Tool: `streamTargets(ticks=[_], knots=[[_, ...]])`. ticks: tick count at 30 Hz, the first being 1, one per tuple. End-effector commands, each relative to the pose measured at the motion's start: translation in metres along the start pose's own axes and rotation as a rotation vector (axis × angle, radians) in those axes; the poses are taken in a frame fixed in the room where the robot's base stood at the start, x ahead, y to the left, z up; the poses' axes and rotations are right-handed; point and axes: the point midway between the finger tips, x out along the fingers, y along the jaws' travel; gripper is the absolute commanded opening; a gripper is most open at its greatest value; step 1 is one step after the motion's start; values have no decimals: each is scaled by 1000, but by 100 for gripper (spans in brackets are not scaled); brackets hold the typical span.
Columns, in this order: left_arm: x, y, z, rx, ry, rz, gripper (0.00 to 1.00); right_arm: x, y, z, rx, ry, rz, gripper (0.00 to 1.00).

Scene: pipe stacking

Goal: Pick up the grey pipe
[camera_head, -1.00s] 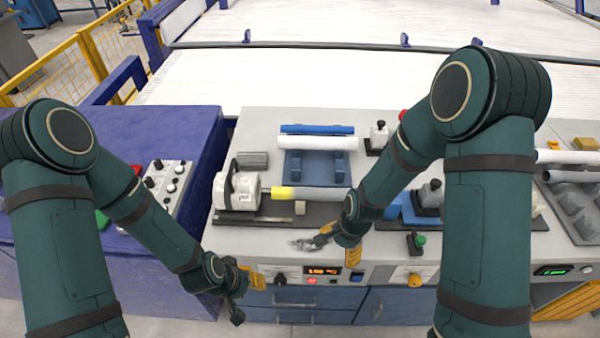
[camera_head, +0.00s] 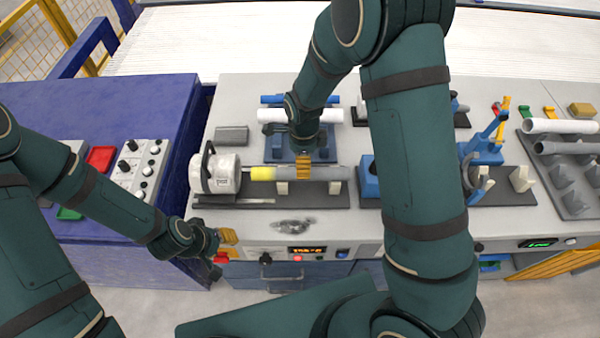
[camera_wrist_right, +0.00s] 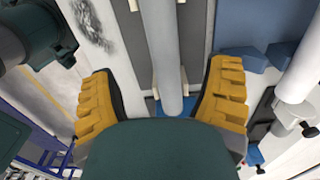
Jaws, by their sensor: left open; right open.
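A grey pipe (camera_head: 330,173) with a yellow end lies level on small supports beside a white machine (camera_head: 214,173) in the head view. My right gripper (camera_head: 304,165) is right over this pipe, pointing down. In the right wrist view the grey pipe (camera_wrist_right: 163,50) runs between the two spread yellow fingers of the right gripper (camera_wrist_right: 164,75), with a gap on each side. The right gripper is open. My left gripper (camera_head: 222,246) is open and empty at the bench's front left edge. Another grey pipe (camera_head: 568,147) lies on the rack at the right.
A white pipe (camera_head: 275,115) lies on a blue holder behind the grey pipe; the white pipe also shows in the wrist view (camera_wrist_right: 305,60). A blue fixture (camera_head: 485,152) stands to the right.

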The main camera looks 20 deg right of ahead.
Motion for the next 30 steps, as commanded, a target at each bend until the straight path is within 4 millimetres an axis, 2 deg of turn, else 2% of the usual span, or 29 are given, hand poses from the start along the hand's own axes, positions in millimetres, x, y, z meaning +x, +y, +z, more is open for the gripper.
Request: streamTargets(ticks=[3,10,18,22,29,30], knots=[[2,0,0,0,0,0,42,17,0,0,1,1,1,78],[2,-1,0,0,0,-1,42,31,-1,1,0,0,0,78],[3,-1,0,0,0,-1,42,68,-4,6,0,0,1,78],[3,-1,0,0,0,-1,42,76,-4,6,-1,-1,0,78],[3,-1,0,0,0,-1,42,76,-4,6,0,-2,-1,78],[3,-1,0,0,0,-1,42,76,-4,6,0,-1,-1,64]])
